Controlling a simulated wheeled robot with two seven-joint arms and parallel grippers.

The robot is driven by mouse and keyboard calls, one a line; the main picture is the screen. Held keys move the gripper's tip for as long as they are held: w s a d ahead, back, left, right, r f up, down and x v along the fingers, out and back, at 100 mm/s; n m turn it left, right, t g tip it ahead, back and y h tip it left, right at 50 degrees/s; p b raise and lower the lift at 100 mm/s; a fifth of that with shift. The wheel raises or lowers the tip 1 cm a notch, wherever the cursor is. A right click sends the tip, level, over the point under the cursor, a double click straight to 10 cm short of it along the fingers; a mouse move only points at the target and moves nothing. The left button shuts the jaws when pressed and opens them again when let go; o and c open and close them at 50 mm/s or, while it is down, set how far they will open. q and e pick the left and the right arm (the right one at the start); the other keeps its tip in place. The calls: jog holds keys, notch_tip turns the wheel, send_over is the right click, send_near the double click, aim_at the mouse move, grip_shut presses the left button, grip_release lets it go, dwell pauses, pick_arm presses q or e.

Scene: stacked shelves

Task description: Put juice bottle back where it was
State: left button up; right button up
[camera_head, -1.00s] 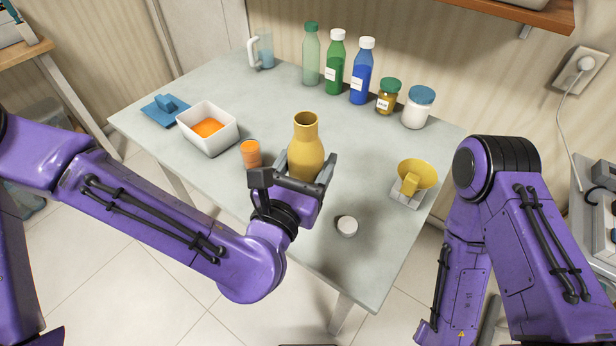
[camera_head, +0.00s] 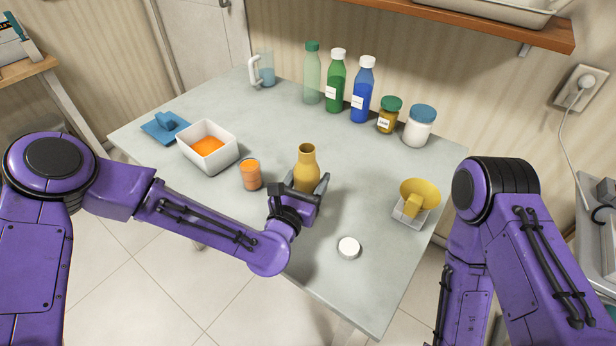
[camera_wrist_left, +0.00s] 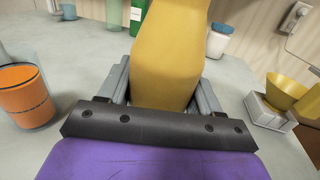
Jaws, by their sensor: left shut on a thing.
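The yellow juice bottle (camera_head: 306,168) is upright and uncapped above the front middle of the table. It also fills the centre of the left wrist view (camera_wrist_left: 170,55). My left gripper (camera_head: 316,190) is shut on the bottle's lower body, with a finger on each side. The gripper hides the bottle's base, so I cannot tell whether it touches the table. A white cap (camera_head: 348,247) lies on the table to the front right of it. My right gripper is not in view; only parts of the right arm show at the right.
An orange cup (camera_head: 251,176) stands close left of the bottle, near a white bin (camera_head: 222,158). A yellow funnel (camera_head: 418,196) is at the right. Green (camera_head: 335,85) and blue (camera_head: 362,92) bottles and jars line the back. The table's middle (camera_head: 350,155) is clear.

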pick_arm(q)
jog(key=shift+f, duration=0.15)
jog(key=o, duration=1.3)
jog(key=shift+s, duration=0.1)
jog(key=b+v, duration=0.2)
jog(key=v, duration=0.9)
jog(key=shift+b, duration=0.4)
jog(key=shift+s+a+r, duration=0.15)
jog(key=shift+s+r, duration=0.15)
jog(key=shift+s, duration=0.1)
